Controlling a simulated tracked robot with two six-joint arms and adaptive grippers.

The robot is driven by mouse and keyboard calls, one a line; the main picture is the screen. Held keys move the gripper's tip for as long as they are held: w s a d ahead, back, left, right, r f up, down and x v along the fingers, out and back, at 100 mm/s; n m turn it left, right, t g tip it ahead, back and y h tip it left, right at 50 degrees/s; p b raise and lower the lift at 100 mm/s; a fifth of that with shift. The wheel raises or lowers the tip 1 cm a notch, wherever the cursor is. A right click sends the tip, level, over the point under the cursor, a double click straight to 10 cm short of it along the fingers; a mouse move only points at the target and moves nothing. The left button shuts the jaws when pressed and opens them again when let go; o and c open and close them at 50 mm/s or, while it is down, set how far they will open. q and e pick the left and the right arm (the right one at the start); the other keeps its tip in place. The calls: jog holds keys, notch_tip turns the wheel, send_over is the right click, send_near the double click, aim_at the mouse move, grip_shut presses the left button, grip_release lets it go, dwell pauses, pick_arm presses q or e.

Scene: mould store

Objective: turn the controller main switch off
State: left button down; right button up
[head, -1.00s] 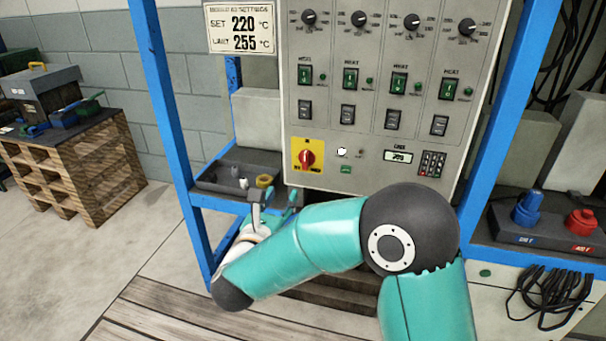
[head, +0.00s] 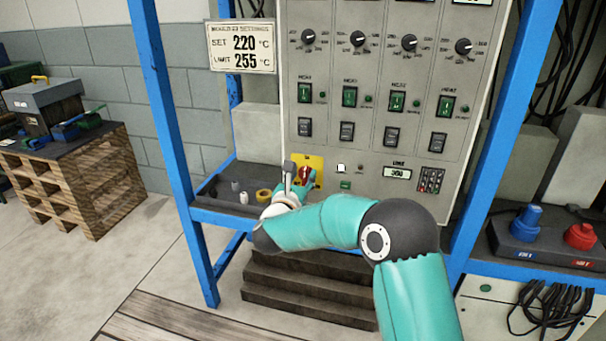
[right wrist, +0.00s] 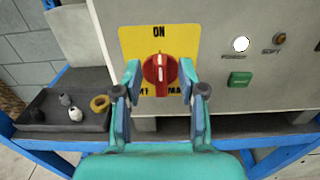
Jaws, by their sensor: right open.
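The main switch is a red rotary knob (right wrist: 160,74) on a yellow plate (right wrist: 132,42) low on the grey controller panel (head: 385,95). In the right wrist view its white mark stands upright, toward the word ON. My right gripper (right wrist: 160,92) is open, with one finger on each side of the knob; I cannot tell whether they touch it. In the head view the right gripper (head: 297,172) partly covers the plate and the knob (head: 306,176). My left gripper is not in view.
A dark tray (head: 222,192) with small parts and a yellow ring (head: 263,196) sits left of the switch. A white lamp (right wrist: 241,44) and a green button (right wrist: 239,79) are right of the switch. Blue frame posts (head: 170,130) flank the panel.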

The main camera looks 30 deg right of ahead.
jog(key=shift+w+d, duration=0.3)
jog(key=shift+d, duration=0.1)
grip_shut()
